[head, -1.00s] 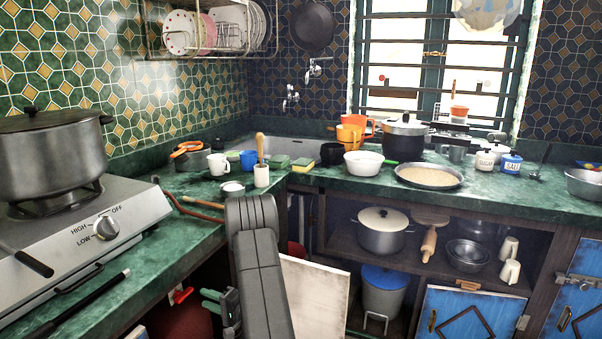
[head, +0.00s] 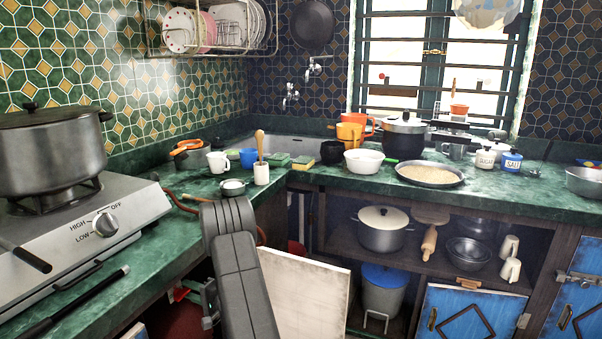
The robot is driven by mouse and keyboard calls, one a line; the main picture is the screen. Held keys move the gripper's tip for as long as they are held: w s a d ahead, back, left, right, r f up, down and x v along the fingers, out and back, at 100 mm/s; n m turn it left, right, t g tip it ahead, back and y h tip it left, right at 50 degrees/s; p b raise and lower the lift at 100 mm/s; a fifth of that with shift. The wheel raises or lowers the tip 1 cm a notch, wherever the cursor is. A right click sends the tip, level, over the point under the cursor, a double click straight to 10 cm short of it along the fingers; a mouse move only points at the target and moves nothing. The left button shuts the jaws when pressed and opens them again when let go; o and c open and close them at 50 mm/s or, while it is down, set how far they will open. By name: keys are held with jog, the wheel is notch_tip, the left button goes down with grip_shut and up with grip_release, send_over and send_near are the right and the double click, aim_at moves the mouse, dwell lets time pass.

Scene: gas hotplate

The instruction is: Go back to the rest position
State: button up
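My arm (head: 240,270) reaches up from the bottom edge in the head view, in front of the gap under the left counter. A small grey part at the end of my arm, probably my gripper (head: 209,302), shows beside the arm's left edge. It is mostly hidden by the arm, and its fingers cannot be made out. I see nothing held in it. The gas hotplate (head: 140,208) stands on the left counter with a large lidded pot (head: 50,150) on its burner. Its knob (head: 106,224) sits among the labels HIGH, LOW and OFF.
The green counter (head: 180,235) edge runs close to my arm's left. A pale board (head: 305,295) leans just right of it. A white cup (head: 217,162), a small white bowl (head: 232,187) and a utensil holder (head: 261,174) stand on the counter corner behind my arm.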

jog(key=shift+x, duration=1)
jog(key=shift+s+d+r+n+b, duration=0.1)
jog(key=shift+n+b, duration=0.15)
jog(key=shift+n, duration=0.2)
jog(key=shift+d+r+n+b, duration=0.1)
jog(key=shift+d+n+b, duration=0.1)
jog(key=shift+n, duration=0.25)
jog(key=shift+s+a+r+n+b, duration=0.1)
jog(key=shift+r+n+b, duration=0.1)
jog(key=shift+n, duration=0.4)
jog(key=shift+r+n+b, duration=0.1)
jog(key=shift+n+b, duration=0.05)
jog(key=shift+n, duration=0.45)
